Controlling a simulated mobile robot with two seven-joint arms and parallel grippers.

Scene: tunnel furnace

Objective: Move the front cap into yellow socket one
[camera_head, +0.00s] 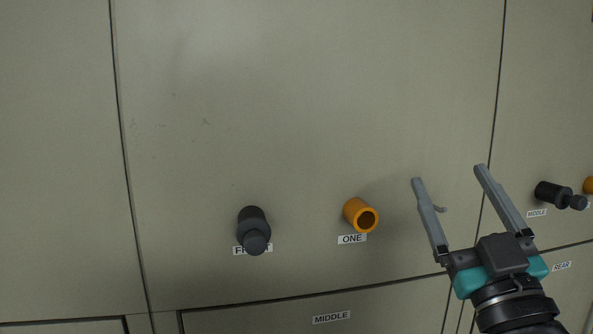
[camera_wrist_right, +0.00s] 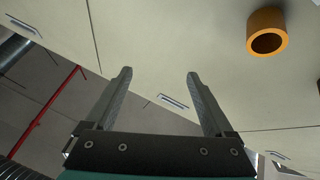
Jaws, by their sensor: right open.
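The front cap (camera_head: 254,230) is a black plug on the panel, partly covering the label FRONT. Yellow socket one (camera_head: 361,215) is an orange-yellow open tube on the panel, right of the cap, above the label ONE. The socket also shows at the upper right of the right wrist view (camera_wrist_right: 267,31), and it looks empty. My right gripper (camera_head: 447,175) is open and empty, to the right of the socket and apart from it. Its two fingers also show in the right wrist view (camera_wrist_right: 159,75) with nothing between them. My left gripper is not in view.
The panel (camera_head: 220,100) is flat and clear above the cap and socket. Another black cap (camera_head: 556,194) labelled MIDDLE and part of another orange socket (camera_head: 589,185) are at the far right. A red pipe (camera_wrist_right: 45,111) shows in the right wrist view.

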